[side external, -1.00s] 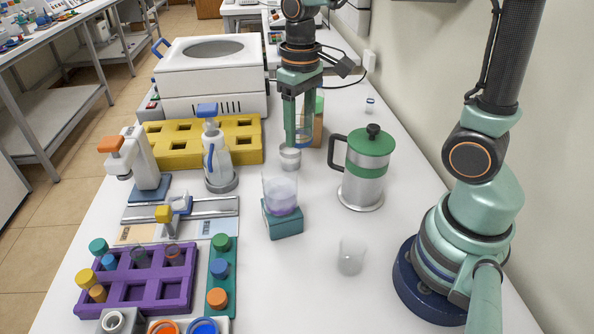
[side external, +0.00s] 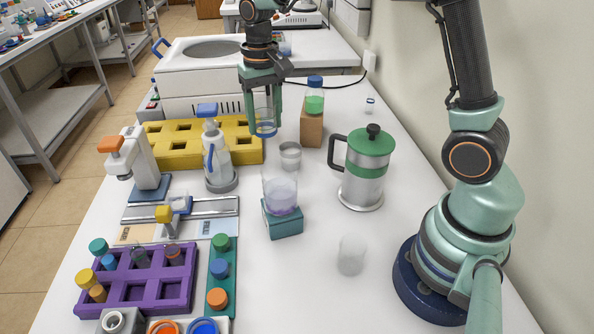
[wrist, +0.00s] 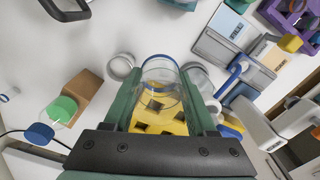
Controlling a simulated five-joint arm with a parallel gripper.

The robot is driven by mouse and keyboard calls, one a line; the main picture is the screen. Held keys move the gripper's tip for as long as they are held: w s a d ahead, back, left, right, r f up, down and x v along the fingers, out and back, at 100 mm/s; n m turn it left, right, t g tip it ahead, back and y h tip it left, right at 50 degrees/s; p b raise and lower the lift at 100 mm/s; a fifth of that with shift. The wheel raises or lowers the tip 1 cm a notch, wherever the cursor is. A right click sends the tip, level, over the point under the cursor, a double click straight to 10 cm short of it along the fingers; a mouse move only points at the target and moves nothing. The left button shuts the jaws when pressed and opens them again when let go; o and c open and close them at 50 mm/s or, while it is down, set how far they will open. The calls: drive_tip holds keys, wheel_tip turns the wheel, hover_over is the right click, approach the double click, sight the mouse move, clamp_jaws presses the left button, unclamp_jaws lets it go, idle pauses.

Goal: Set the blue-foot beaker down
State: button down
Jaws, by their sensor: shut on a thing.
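The blue-foot beaker (side external: 265,128) is clear glass with a blue ring at its base. My gripper (side external: 263,112) is shut on it, one finger on each side, and holds it upright. In the side view it appears by the right end of the yellow rack (side external: 185,155); its height above the table is hard to judge. In the wrist view the beaker (wrist: 160,78) sits between the two green fingers (wrist: 162,100), with the yellow rack showing through and below the glass.
A small metal ring-like cup (side external: 290,157) stands right of the rack. A wooden block (side external: 311,130) bears a green-filled, blue-capped bottle (side external: 314,100). The wash bottle (side external: 215,160), French press (side external: 365,170) and beaker on a teal block (side external: 281,195) stand nearer. A white centrifuge (side external: 205,80) stands behind.

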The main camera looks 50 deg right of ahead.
sight(266, 134)
wheel_tip(266, 134, down, 16)
idle(0.5)
drive_tip(key=shift+f, duration=0.1)
drive_tip(key=shift+c, duration=1)
unclamp_jaws()
wheel_tip(266, 134, up, 12)
drive_tip(key=shift+r, duration=0.2)
drive_tip(key=s+r+n+t, duration=0.4)
drive_tip(key=s+r+t, duration=0.1)
drive_tip(key=s+r, duration=0.7)
drive_tip(key=shift+s, duration=0.3)
drive_tip(key=shift+o, duration=0.4)
drive_tip(key=shift+s+n+t, duration=0.3)
drive_tip(key=shift+s, duration=0.35)
